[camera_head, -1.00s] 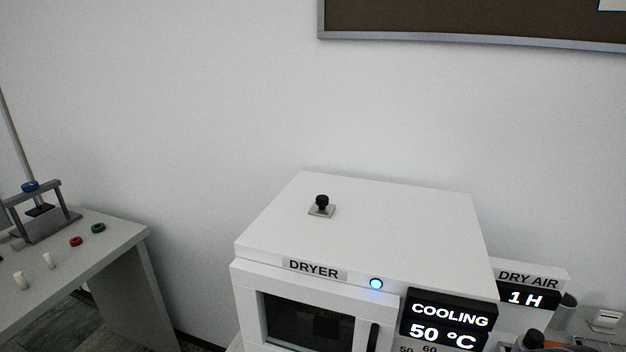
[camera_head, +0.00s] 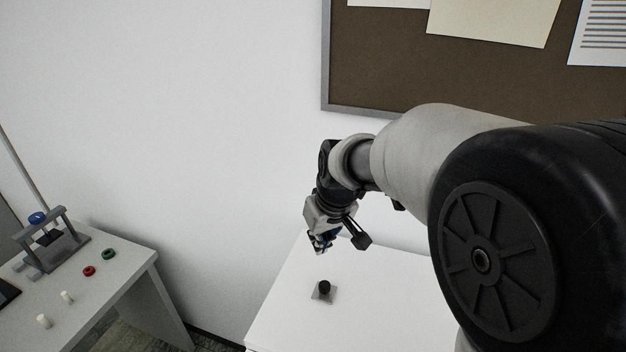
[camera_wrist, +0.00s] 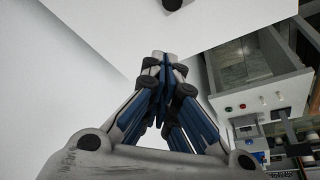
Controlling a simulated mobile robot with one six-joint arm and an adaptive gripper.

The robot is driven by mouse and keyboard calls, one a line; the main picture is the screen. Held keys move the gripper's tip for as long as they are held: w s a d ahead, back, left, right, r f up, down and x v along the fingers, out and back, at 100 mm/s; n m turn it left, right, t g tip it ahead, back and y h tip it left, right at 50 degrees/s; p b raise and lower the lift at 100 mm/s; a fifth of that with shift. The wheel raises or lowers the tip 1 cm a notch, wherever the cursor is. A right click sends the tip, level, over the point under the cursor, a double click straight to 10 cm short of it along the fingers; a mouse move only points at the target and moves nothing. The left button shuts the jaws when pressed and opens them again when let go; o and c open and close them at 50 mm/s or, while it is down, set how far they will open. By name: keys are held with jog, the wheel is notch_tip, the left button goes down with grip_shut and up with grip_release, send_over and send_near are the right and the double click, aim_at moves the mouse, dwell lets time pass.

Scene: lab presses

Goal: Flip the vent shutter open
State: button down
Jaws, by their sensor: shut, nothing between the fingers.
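The vent shutter appears to be the small metal plate with a black knob (camera_head: 323,290) on the white top of the dryer (camera_head: 382,300). The black knob also shows, cut off, at the top edge of the wrist view (camera_wrist: 174,4). My gripper (camera_head: 320,247) is above the dryer top, behind the knob and apart from it. In the wrist view my gripper (camera_wrist: 163,58) has its fingertips together, with nothing between them. The dryer's front and its display are out of the head view now.
A side table (camera_head: 115,272) at the left holds a small press (camera_head: 50,243), a red ring (camera_head: 89,271), a green ring (camera_head: 108,254) and white pegs. A wall and a pinboard (camera_head: 470,75) stand behind the dryer. My arm covers the right side of the head view.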

aim_at(318, 281)
jog(key=shift+w+a, duration=0.3)
jog(key=shift+w, duration=0.15)
jog(key=shift+s, duration=0.1)
jog(key=x, duration=1)
jog(key=shift+d+f, duration=0.1)
jog(key=shift+f, duration=0.05)
jog(key=s, duration=0.1)
jog(key=s+d, duration=0.1)
jog(key=s, duration=0.1)
jog(key=shift+s+d+r+p, duration=0.2)
jog(key=shift+p, duration=0.1)
jog(key=shift+s+d, duration=0.1)
jog(key=shift+s, duration=0.1)
jog(key=shift+w+f, duration=0.1)
jog(key=shift+w, duration=0.05)
